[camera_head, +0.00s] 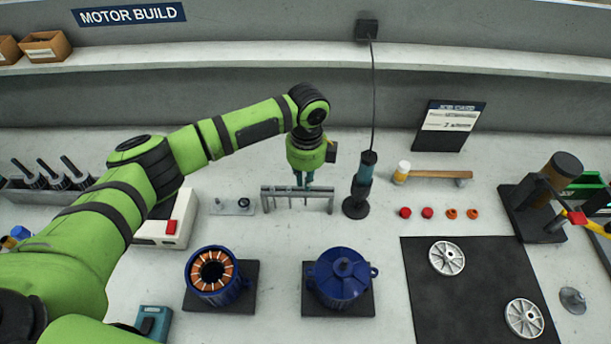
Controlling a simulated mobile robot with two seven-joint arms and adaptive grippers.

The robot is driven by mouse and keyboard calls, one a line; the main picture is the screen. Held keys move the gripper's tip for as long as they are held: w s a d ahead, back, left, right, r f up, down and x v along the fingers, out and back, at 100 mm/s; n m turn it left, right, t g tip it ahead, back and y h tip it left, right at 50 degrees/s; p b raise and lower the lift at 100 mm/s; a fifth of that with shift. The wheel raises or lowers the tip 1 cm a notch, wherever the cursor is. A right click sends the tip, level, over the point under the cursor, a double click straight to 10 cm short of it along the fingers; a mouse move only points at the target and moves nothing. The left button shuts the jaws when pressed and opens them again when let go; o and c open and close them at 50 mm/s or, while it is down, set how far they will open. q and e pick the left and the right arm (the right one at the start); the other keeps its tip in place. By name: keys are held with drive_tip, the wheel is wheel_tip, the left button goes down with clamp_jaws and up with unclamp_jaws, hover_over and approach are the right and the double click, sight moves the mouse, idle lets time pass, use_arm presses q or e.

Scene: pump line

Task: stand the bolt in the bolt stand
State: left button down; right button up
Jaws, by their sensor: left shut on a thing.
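My left gripper (304,180) points down at the back edge of a grey metal rack (268,191), its teal fingers close together. It is shut on a thin thing that I take for the bolt; the rack and the fingers hide most of it. Several thin upright pieces show under the rack's top bar, too small to tell apart. A small grey plate (222,206) with a dark round piece on it lies left of the rack. I cannot tell for certain which of the two is the bolt stand. My right gripper is not in view.
A teal corded driver (364,175) stands close right of the gripper. A mallet (437,174) and red and orange caps (428,212) lie further right. A stator (212,273) and a blue motor housing (342,277) stand in front. A white box with a red switch (171,228) is left.

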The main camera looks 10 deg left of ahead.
use_arm(q)
drive_tip(key=shift+f+b, duration=0.4)
drive_tip(key=shift+f, duration=0.5)
drive_tip(key=c, duration=1)
unclamp_jaws()
drive_tip(key=shift+r, duration=0.1)
wheel_tip(320, 180, up, 6)
drive_tip(key=p, duration=0.7)
drive_tip(key=shift+s, duration=0.1)
